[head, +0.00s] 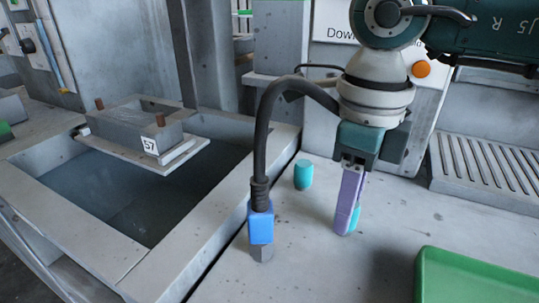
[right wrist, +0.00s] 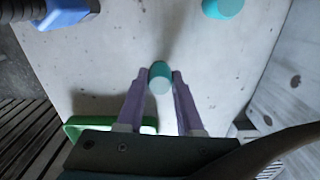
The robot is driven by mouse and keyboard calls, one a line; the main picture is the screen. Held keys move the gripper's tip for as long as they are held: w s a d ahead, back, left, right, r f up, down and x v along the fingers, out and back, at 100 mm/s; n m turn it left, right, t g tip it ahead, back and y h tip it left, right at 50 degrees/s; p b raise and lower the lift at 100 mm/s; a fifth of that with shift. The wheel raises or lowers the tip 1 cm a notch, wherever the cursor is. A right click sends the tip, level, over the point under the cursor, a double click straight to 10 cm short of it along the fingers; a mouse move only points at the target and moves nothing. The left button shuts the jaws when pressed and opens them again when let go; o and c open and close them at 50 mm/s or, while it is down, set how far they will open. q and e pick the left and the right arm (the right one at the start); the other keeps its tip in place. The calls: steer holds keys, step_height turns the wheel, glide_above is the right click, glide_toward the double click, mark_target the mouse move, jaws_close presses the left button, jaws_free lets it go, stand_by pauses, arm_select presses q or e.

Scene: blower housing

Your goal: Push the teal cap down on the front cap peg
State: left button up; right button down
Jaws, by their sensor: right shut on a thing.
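My right gripper (head: 347,232) points down over the bench, its purple fingers shut on a teal cap (head: 354,220). In the right wrist view this cap (right wrist: 160,74) sits between the fingertips (right wrist: 157,78). I cannot tell whether it touches the bench. A second teal cap (head: 303,175) stands upright on the bench, left of the gripper; it also shows in the right wrist view (right wrist: 222,7). The grey housing (head: 130,124), labelled 57, stands at the left with two brown pegs, one at its far left corner (head: 99,104) and one nearer (head: 160,119). Both pegs look bare. My left gripper is out of view.
A blue plug (head: 261,226) on a thick black cable stands between the gripper and the sunken basin (head: 215,205). A green tray (head: 480,280) lies at the front right. A slatted grate (head: 490,170) is at the right.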

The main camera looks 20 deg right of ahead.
steer(key=shift+c, duration=2.3)
jaws_free()
steer(key=shift+r, duration=0.1)
step_height(320, 180, up, 10)
steer(key=shift+f, duration=0.1)
